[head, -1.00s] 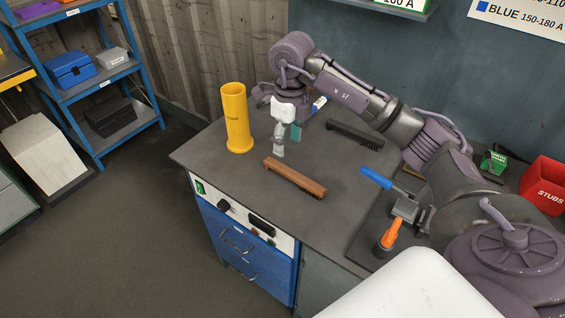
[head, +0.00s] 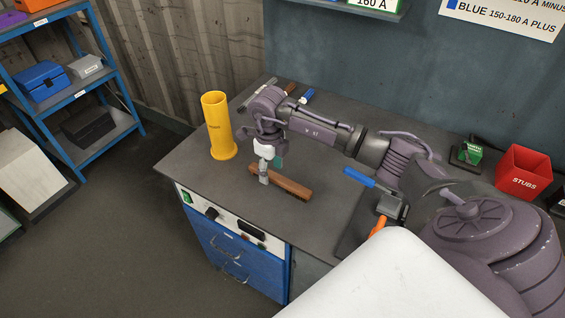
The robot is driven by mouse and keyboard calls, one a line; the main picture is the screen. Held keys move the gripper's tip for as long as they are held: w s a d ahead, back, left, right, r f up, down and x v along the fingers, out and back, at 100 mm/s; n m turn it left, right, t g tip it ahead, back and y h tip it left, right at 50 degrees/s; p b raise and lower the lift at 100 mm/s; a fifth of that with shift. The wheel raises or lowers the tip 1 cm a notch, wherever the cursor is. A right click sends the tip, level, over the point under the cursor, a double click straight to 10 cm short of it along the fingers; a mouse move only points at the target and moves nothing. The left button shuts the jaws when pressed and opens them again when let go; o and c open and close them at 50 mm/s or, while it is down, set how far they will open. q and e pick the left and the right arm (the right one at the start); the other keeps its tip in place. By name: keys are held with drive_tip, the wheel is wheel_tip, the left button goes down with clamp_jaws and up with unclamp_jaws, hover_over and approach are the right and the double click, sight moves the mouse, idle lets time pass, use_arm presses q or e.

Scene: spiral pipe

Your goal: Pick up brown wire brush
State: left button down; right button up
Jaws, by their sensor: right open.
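The brown wire brush (head: 290,189) lies on the grey bench top, handle side up, running from upper left to lower right. My right gripper (head: 266,174) points down at the brush's left part, with its fingertips very close to the handle. One pale finger shows in front of the brush and a teal part shows behind it. The gripper is open; I cannot tell whether the fingers touch the brush. My left gripper is not in view.
A yellow cylinder (head: 216,126) stands upright left of the gripper. A blue-handled clamp (head: 360,177) is right of the brush. Small tools, including a blue-ended one (head: 307,96), lie behind my arm. A red STUBS bin (head: 523,171) stands at the right. The bench's front left is clear.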

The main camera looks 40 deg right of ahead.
wheel_tip(320, 180, down, 2)
drive_tip(key=shift+f, duration=0.2)
clamp_jaws()
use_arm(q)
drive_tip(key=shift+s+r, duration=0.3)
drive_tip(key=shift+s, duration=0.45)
use_arm(e)
drive_tip(key=shift+r, duration=0.2)
